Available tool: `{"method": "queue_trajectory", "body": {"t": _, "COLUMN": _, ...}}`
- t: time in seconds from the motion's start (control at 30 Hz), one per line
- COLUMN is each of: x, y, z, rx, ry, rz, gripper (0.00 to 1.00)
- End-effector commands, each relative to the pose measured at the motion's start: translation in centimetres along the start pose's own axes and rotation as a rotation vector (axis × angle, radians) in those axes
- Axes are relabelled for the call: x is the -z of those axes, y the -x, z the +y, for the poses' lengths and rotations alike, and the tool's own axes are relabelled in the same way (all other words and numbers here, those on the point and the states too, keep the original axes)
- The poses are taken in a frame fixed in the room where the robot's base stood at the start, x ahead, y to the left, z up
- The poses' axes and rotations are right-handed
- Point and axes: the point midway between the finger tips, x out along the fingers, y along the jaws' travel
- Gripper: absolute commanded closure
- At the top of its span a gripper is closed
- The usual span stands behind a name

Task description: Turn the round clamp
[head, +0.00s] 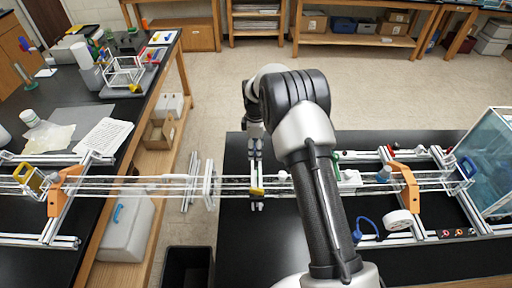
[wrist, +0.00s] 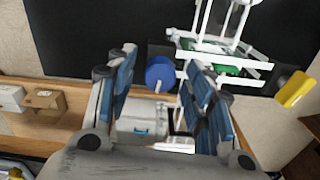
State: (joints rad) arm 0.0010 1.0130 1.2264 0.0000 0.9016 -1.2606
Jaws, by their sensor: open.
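My gripper (wrist: 157,62) is open and empty in the wrist view, with its two blue-padded fingers apart. A round blue disc-like part (wrist: 160,74) shows in the gap between the fingers; it may be the round clamp, but I cannot tell for sure. A yellow knob (wrist: 295,89) lies to the right of the fingers. In the head view my gripper (head: 256,151) points down at the extrusion frame, partly hidden by my arm. A yellow part (head: 257,192) sits on the frame just below it. I cannot tell whether the fingers touch anything.
Long clear rails (head: 130,186) run across both black benches and the gap between them. Orange brackets (head: 408,188) stand at both ends. A white round part (head: 398,222) and a glass tank (head: 490,160) are at right. A black bin (head: 187,267) stands on the floor.

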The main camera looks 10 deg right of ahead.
Motion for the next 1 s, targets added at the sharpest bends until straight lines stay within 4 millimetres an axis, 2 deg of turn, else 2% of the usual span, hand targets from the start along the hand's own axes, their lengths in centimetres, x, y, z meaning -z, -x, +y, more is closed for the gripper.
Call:
{"method": "queue_trajectory", "body": {"t": 0.17, "x": 0.00, "y": 0.01, "z": 0.00, "rx": 0.000, "ry": 0.000, "rz": 0.000, "gripper": 0.54}}
{"method": "queue_trajectory", "body": {"t": 0.8, "x": 0.00, "y": 0.04, "z": -0.01, "rx": 0.000, "ry": 0.000, "rz": 0.000, "gripper": 0.96}}
{"method": "queue_trajectory", "body": {"t": 1.0, "x": 0.00, "y": 0.02, "z": 0.00, "rx": 0.000, "ry": -0.010, "rz": 0.000, "gripper": 0.97}}
